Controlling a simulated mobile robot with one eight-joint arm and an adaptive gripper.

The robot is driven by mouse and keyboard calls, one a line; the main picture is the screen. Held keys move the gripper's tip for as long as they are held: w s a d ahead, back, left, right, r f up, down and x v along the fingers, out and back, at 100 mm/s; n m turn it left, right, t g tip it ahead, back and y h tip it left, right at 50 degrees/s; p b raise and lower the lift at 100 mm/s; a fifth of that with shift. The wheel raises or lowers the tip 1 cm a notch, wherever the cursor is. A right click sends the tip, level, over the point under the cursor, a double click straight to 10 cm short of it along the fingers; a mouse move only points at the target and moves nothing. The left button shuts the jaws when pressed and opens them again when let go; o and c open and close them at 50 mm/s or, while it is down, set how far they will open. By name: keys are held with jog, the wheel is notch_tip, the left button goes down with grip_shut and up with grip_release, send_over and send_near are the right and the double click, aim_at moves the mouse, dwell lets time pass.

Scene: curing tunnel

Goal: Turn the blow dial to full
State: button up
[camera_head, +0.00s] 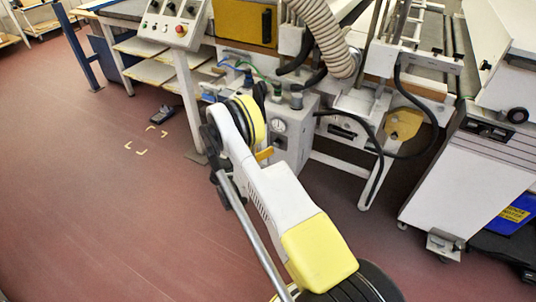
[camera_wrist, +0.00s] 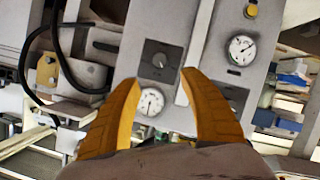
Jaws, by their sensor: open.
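In the wrist view, a dark square plate with a small round dial (camera_wrist: 159,60) sits on a pale grey panel (camera_wrist: 200,62). The dial has a light pointer mark; its label is too small to read, so I cannot tell if it is the blow dial. My gripper (camera_wrist: 157,76) is open, its two yellow fingers spread to the left and right below the dial, with nothing between them. The gap to the panel is hard to judge. In the head view my arm hides most of the gripper.
A white-faced gauge (camera_wrist: 152,101) shows between the fingers, and another gauge (camera_wrist: 241,48) is up to the right. Black hoses (camera_wrist: 62,50) curve at the left. In the head view, a grey box with a gauge (camera_head: 279,127) stands beside my arm.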

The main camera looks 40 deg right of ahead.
aim_at(276, 144)
jog(key=b+x, duration=0.3)
jog(key=x, duration=0.8)
jog(key=shift+b, duration=0.35)
grip_shut()
